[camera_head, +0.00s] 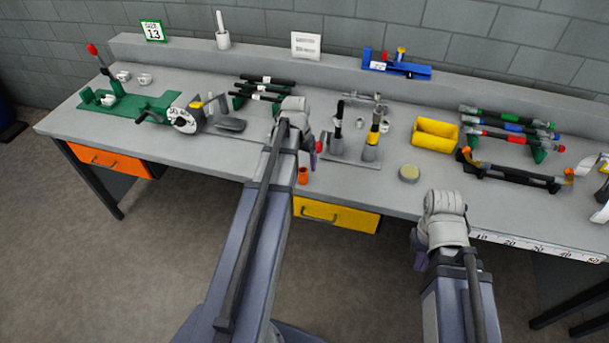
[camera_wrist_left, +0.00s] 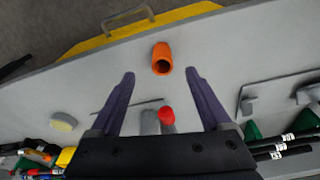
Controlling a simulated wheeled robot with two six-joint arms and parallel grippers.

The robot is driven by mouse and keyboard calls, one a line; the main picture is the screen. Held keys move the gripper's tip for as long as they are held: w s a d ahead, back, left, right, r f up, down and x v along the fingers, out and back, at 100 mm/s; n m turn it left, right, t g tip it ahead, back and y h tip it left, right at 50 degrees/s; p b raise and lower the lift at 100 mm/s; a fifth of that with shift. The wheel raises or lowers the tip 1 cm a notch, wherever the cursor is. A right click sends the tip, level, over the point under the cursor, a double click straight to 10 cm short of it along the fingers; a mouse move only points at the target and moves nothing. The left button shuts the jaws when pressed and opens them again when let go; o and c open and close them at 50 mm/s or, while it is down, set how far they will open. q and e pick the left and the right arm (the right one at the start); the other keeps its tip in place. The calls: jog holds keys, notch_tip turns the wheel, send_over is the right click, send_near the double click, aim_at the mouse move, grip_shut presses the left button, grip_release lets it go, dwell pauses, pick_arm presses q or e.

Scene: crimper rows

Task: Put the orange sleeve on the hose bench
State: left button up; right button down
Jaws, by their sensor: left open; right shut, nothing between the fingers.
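The orange sleeve (camera_head: 303,175) stands on the grey bench (camera_head: 225,158) near its front edge, above the yellow drawer. Hoses lie on racks on this bench. In the left wrist view the sleeve (camera_wrist_left: 162,58) shows its dark open end, and it lies just beyond and between the fingertips. My left gripper (camera_wrist_left: 160,74) is open and empty, with a finger to either side of the line to the sleeve. In the head view its fingers are hidden behind my wrist. My right gripper (camera_head: 432,228) hangs by the front edge at the right, mostly hidden by its own wrist.
A red-tipped part (camera_head: 319,147) is close behind the sleeve. A green fixture (camera_head: 130,108) is at left.

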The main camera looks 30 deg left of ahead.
aim_at(303, 176)
pick_arm(q)
jog(key=shift+w+f+b, duration=0.2)
jog(key=shift+f+b, duration=0.5)
jog(key=shift+f, duration=0.25)
jog(key=shift+f, duration=0.15)
jog(key=f+b, duration=0.5)
jog(key=shift+w+a, duration=0.2)
jog(key=shift+w, duration=0.15)
jog(key=shift+r, duration=0.1)
grip_shut()
